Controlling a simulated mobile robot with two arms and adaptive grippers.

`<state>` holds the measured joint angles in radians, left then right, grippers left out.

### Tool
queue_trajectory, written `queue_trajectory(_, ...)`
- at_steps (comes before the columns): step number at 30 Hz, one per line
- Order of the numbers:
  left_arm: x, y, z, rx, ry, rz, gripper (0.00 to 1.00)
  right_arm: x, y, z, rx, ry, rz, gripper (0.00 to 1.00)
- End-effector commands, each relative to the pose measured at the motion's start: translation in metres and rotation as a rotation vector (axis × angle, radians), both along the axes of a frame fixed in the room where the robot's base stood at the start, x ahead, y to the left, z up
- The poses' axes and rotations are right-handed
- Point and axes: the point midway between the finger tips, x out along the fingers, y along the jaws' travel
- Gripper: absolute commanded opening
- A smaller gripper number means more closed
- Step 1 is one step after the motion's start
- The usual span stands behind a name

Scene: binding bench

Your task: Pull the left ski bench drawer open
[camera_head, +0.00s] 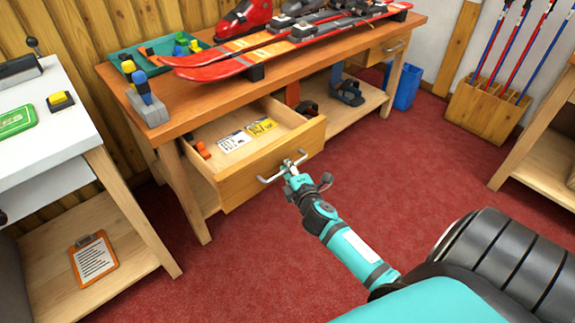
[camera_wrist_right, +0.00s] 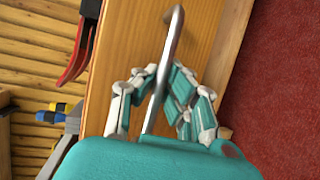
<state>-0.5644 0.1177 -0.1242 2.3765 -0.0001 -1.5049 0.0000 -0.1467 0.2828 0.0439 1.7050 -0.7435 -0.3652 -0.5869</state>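The left ski bench drawer (camera_head: 240,187) stands out from the bench, with its inside showing in the head view. Its front board also shows in the right wrist view (camera_wrist_right: 200,25). A metal bar handle (camera_head: 266,179) is fixed to the drawer front; in the right wrist view the handle (camera_wrist_right: 174,32) runs between the fingers. My right gripper (camera_head: 291,166) is at the handle, its fingers closed around the bar. The right wrist view shows the fingers (camera_wrist_right: 160,78) bent in on both sides of it. My left gripper is not in view.
The ski bench (camera_head: 300,63) carries red skis (camera_head: 225,66) and a green tray (camera_head: 135,58). The drawer holds cards and a small orange item. A white-topped table (camera_head: 75,125) stands at left. Red floor is clear in front of the drawer.

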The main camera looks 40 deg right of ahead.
Motion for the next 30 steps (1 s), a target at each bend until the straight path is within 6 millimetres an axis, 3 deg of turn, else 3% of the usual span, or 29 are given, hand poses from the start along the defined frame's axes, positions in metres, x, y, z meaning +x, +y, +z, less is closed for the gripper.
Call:
queue_trajectory(8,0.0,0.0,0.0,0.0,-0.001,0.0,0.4,0.0,-0.001,0.002,-0.006,-0.003,0.001,0.0)
queue_trajectory(16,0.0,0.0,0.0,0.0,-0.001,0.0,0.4,0.0,0.0,0.001,-0.004,-0.002,0.001,0.34)
queue_trajectory(25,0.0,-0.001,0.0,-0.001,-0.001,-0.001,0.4,-0.002,0.001,0.001,-0.001,-0.001,0.0,0.34)
queue_trajectory(30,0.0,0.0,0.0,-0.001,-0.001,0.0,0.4,-0.023,0.007,0.003,-0.001,0.001,0.0,0.34)
